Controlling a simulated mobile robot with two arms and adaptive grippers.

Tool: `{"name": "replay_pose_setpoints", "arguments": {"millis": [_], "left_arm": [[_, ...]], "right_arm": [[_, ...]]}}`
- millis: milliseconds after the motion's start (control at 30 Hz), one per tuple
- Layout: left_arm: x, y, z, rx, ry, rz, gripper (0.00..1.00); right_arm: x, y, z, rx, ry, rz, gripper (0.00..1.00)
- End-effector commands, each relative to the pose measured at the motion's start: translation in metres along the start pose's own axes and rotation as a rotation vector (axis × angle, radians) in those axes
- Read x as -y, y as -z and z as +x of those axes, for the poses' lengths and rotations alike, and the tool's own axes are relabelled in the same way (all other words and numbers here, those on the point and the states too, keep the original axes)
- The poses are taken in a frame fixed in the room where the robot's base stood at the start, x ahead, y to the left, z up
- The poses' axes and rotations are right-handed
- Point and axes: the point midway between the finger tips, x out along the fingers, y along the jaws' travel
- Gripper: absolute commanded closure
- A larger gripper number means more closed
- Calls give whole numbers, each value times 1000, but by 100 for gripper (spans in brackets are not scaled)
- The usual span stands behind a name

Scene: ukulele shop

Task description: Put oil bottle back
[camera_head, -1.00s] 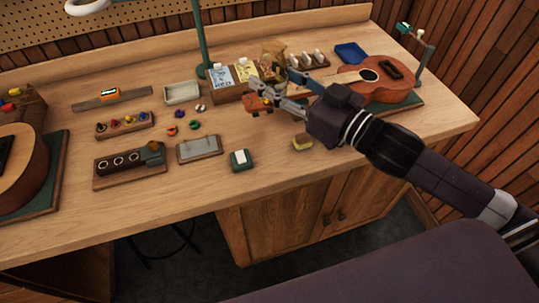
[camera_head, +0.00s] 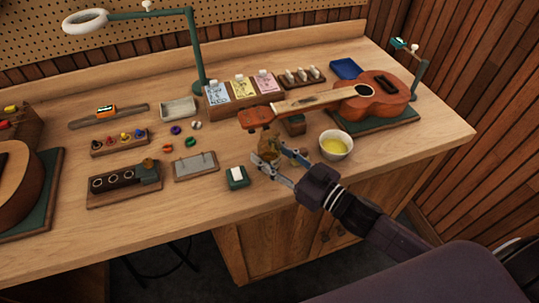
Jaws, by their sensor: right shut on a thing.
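My right gripper (camera_head: 272,163) is low over the front of the bench, right of the small green block with a white top (camera_head: 237,176). It is shut on an amber oil bottle (camera_head: 268,145), which stands roughly upright between the fingers. The fingers cover part of the bottle, and I cannot tell whether its base touches the bench. A dark wooden rack with round holes (camera_head: 112,184) lies at the front left, with a brownish round piece at its right end. A white bowl of yellow liquid (camera_head: 336,145) stands right of the gripper. My left gripper is not in view.
A ukulele (camera_head: 374,95) lies on a green mat, its neck reaching left behind the bottle. A grey plate (camera_head: 195,166), coloured rings and a peg rack (camera_head: 119,141) are to the left. A green lamp post (camera_head: 195,50) and packet box (camera_head: 241,99) stand behind.

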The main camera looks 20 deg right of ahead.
Motion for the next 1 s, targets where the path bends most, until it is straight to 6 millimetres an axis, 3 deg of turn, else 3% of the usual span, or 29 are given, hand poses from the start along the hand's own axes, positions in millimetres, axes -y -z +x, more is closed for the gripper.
{"name": "replay_pose_setpoints", "arguments": {"millis": [467,500,633,1000], "left_arm": [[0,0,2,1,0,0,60],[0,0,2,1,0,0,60],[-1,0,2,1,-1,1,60],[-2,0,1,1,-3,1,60]], "right_arm": [[0,-11,0,-2,1,-1,89],[0,-10,0,-1,1,-1,57],[0,-10,0,-1,1,-1,43],[0,-8,-2,1,0,-1,43]]}}
